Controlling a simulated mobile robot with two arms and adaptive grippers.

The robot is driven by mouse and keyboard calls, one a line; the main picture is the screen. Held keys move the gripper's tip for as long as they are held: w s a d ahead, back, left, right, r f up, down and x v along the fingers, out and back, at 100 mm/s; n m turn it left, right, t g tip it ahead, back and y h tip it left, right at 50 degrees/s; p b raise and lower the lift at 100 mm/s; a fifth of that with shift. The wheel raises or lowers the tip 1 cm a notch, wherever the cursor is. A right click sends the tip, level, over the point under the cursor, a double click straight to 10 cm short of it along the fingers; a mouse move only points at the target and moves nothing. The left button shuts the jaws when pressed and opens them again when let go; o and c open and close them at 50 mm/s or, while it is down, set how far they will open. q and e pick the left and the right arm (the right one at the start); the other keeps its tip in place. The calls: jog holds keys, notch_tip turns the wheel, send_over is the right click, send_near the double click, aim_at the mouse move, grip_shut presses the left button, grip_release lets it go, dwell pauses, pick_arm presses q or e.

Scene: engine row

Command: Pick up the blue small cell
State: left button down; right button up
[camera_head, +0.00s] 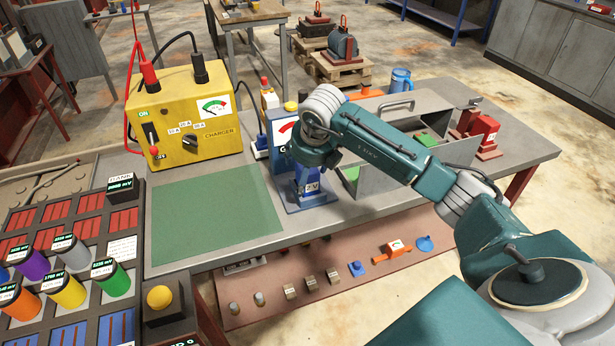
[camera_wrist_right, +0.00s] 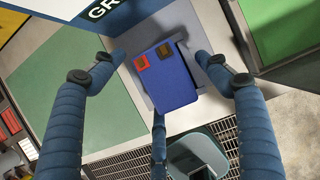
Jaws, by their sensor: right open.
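The blue small cell (camera_head: 308,180) with a "2 V" label stands upright on the base of a blue gauge device (camera_head: 281,135). In the right wrist view the cell (camera_wrist_right: 172,78) shows its top, with a red and a brown terminal. My right gripper (camera_wrist_right: 158,66) is open; its blue fingers are spread to the left, right and below the cell, apart from it as far as I can see. In the head view my right arm comes down over the cell, and the wrist hides its upper part. My left gripper is not in view.
A yellow charger (camera_head: 185,115) stands at the back left beside a bare green mat (camera_head: 215,213). A grey open case (camera_head: 385,182) stands close to the right of the cell. A rack of coloured cells (camera_head: 75,250) is at the left. Red blocks (camera_head: 485,133) stand at the right.

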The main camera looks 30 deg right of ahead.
jog(key=shift+f, duration=0.1)
jog(key=shift+c, duration=0.5)
jog(key=c, duration=1.7)
jog(key=shift+w, duration=0.15)
grip_shut()
jog(key=shift+r, duration=0.2)
